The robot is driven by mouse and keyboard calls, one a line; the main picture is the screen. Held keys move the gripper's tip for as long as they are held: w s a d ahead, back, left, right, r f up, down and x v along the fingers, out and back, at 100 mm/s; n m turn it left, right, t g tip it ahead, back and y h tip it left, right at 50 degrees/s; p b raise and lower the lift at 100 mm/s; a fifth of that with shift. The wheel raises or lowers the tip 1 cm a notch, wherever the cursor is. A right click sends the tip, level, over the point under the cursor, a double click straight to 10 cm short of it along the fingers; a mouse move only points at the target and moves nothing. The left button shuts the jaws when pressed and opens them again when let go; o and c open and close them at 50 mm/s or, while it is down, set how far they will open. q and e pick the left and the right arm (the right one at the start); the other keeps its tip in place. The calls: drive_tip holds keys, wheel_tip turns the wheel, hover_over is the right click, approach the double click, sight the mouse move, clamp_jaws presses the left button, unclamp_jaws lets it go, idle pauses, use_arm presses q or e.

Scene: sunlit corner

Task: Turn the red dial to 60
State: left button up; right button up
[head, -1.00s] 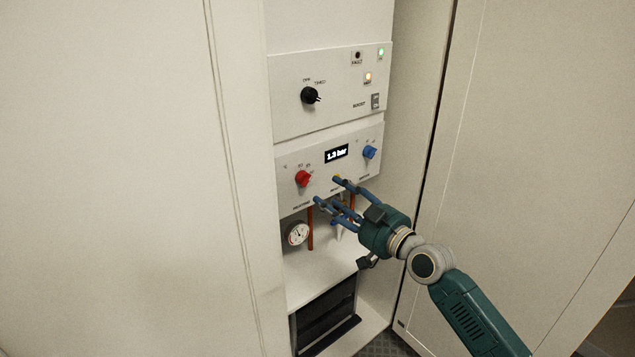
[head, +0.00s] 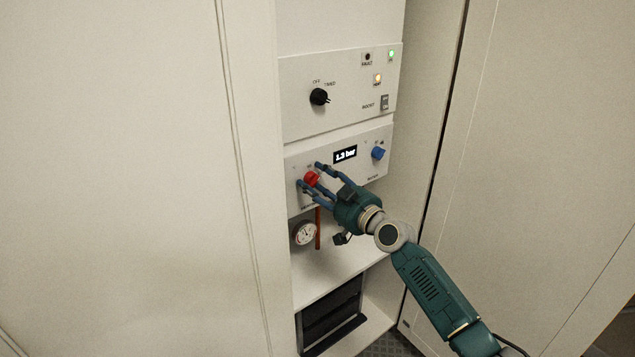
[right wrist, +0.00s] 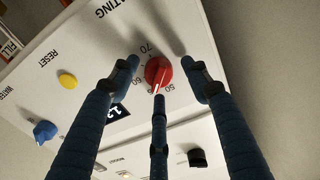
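The red dial (head: 311,178) is on the lower control panel, at its left. It also shows in the right wrist view (right wrist: 158,72), with 70 and 50 printed around it. Its white pointer line points down in that view, close to the 50; the exact reading is hard to tell. My right gripper (head: 308,175) is at the dial, with its fingers spread around it. In the right wrist view the two side fingers (right wrist: 160,66) stand on either side of the dial with gaps, and the third finger is below it. My left gripper is not in view.
A blue knob (head: 378,153) and a display reading 1.3 bar (head: 345,154) are to the right. A yellow button (right wrist: 68,81) shows in the wrist view. A black knob (head: 319,97) is above, a gauge (head: 305,233) below. Cabinet walls flank the panel.

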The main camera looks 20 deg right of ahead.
drive_tip(key=c, duration=1)
drive_tip(key=shift+r, duration=0.15)
